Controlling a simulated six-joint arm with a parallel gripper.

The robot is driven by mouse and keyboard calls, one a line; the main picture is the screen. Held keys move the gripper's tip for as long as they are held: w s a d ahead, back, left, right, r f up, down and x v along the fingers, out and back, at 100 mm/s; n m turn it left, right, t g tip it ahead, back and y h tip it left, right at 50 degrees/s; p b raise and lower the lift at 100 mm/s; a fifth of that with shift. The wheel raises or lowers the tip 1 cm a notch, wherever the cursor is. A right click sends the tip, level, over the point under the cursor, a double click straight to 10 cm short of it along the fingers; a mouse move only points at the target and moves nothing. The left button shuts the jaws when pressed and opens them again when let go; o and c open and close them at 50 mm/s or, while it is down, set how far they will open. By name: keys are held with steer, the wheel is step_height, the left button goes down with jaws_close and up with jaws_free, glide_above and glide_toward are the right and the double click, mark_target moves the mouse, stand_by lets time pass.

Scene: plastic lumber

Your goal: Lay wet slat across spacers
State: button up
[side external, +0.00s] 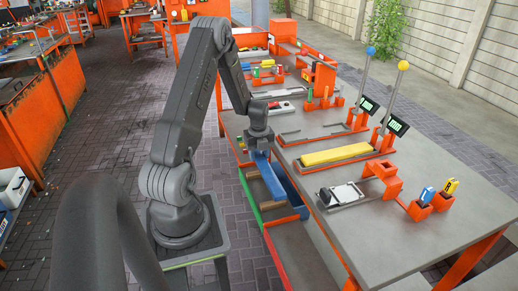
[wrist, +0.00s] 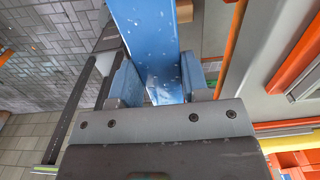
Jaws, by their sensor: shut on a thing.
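The blue slat (side external: 270,178) is in my gripper (side external: 260,143), by the left edge of the grey worktable. It slopes down and forward from the jaws, above a blue-walled trough (side external: 289,191). In the wrist view, the slat (wrist: 146,40) runs away from between the two blue fingers of my gripper (wrist: 160,84), and pale drops or specks dot its face. Its far end is cut off there. I cannot tell from the side view whether it touches the trough. No spacers can be told for certain.
A yellow slat (side external: 336,154) lies on the worktable (side external: 440,180).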

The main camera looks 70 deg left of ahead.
mark_target(259, 174)
steer(key=shift+f, duration=2.8)
steer(key=shift+f, duration=0.65)
steer(key=o, duration=1.1)
step_height(259, 174, up, 14)
steer(key=shift+f, duration=0.1)
